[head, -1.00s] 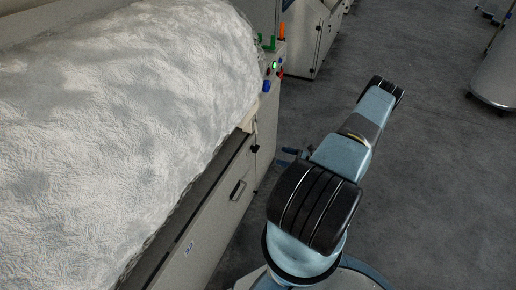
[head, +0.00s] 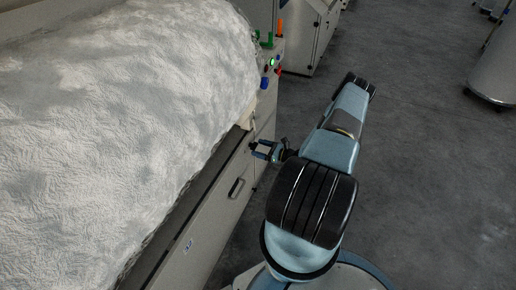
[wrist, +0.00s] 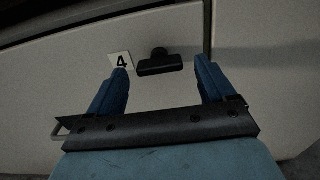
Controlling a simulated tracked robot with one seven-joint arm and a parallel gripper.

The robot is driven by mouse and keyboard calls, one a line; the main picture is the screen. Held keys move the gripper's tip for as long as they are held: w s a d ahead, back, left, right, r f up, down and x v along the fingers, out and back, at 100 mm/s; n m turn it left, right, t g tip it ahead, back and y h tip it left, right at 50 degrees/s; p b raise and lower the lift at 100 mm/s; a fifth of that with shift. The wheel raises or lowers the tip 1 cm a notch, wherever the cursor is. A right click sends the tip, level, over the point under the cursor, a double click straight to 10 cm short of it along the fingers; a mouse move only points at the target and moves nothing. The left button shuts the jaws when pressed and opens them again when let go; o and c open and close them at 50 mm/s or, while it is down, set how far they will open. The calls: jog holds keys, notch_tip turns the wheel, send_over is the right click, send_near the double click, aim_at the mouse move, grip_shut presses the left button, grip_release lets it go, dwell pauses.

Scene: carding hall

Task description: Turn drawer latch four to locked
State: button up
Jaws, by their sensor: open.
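Drawer latch four (wrist: 160,66) shows in the wrist view as a small black bar lying nearly level in the picture, with a round knob-like part at its top. A white label with a black 4 (wrist: 120,62) is just left of it on the pale panel. My gripper (wrist: 160,72) is open, its two blue fingers apart on either side of the latch, with no visible contact. In the head view my gripper (head: 262,150) is close to the machine's side panel, and it largely hides the latch there.
The drawer front (head: 205,230) has a dark pull handle (head: 236,187) near my gripper. A large white fibre roll (head: 120,110) overhangs the panel. Coloured buttons (head: 268,72) sit on the machine's end.

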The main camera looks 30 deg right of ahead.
jog(key=shift+x, duration=0.8)
